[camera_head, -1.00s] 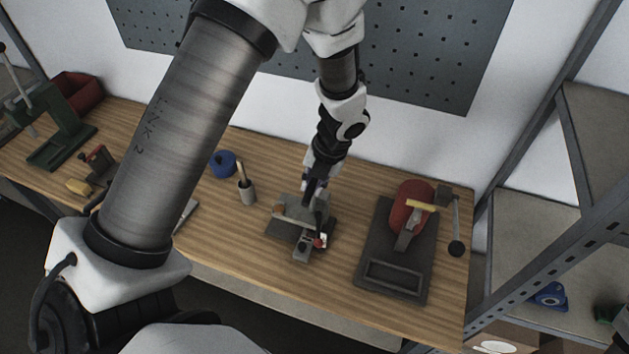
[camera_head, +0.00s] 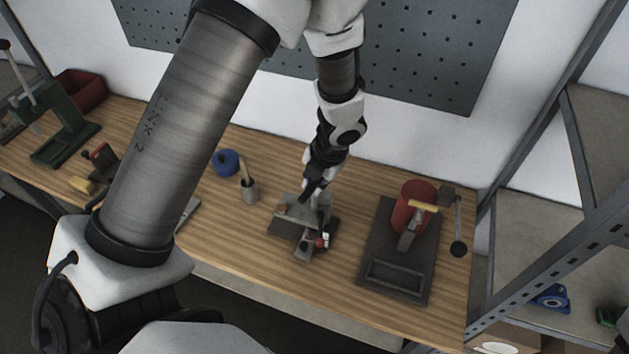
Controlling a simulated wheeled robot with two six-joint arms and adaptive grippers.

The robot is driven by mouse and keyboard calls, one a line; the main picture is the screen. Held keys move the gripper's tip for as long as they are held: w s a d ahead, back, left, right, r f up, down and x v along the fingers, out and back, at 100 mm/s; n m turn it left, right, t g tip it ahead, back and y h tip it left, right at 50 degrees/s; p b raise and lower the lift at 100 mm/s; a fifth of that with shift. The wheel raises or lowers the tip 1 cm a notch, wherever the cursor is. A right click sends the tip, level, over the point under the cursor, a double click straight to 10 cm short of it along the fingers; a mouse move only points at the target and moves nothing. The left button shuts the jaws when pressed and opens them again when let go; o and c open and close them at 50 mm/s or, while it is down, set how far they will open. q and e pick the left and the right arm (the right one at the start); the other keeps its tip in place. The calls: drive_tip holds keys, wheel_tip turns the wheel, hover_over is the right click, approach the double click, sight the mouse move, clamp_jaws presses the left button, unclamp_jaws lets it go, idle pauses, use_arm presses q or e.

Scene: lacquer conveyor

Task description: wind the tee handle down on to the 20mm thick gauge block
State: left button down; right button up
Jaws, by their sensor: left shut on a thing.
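A small dark grey clamp fixture (camera_head: 282,232) stands on the wooden bench near the picture's middle. My left gripper (camera_head: 312,197) comes down over it from above and is shut, its fingers at the fixture's top where the tee handle is; I take it to be holding the tee handle, which is mostly hidden by the fingers. A small orange-brown end (camera_head: 281,210) shows left of the fingers. A grey block-like part (camera_head: 303,252) sticks out at the fixture's front, with a small red and white piece beside it. I cannot tell which part is the 20mm gauge block. My right gripper is not in view.
A dark press with a red body (camera_head: 410,205) and a ball-ended lever stands close on the right. A grey cup (camera_head: 250,190) with a handled tool and a blue round thing (camera_head: 226,162) stand to the left. The bench (camera_head: 255,265) in front is clear.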

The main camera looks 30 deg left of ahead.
use_arm(q)
drive_tip(key=c, duration=1.1)
unclamp_jaws()
drive_tip(key=shift+r, duration=0.1)
drive_tip(key=v, duration=1.1)
drive_tip(key=shift+r, duration=0.4)
drive_tip(key=shift+d, duration=0.15)
